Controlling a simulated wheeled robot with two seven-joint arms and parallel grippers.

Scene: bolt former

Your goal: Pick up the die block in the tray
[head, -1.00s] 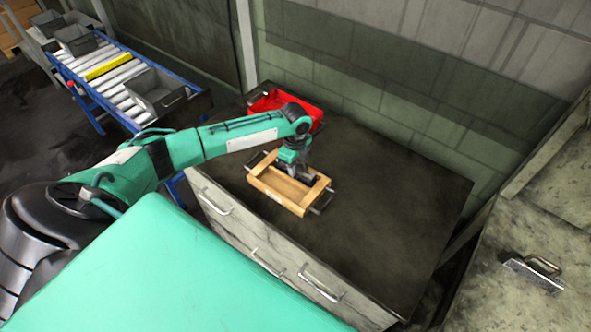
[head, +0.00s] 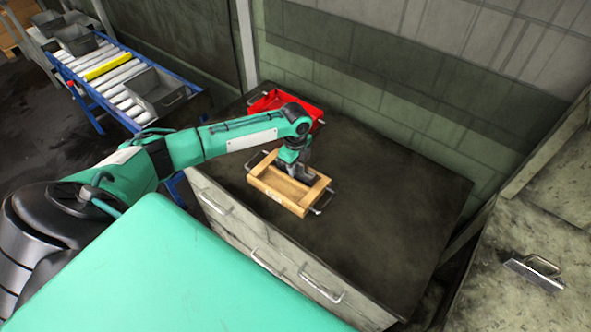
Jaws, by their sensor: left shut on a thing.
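My left gripper (head: 300,176) reaches down inside the tray from above. It is shut on a small grey die block, which is largely hidden by the gripper and the tray walls. I cannot tell whether the block is clear of the tray floor. My right gripper is not in view.
A red bin (head: 270,101) stands behind the tray, close to my left forearm. A roller conveyor (head: 118,75) with grey bins is at the upper left. A wall runs behind the cabinet. The cabinet top is clear to the right.

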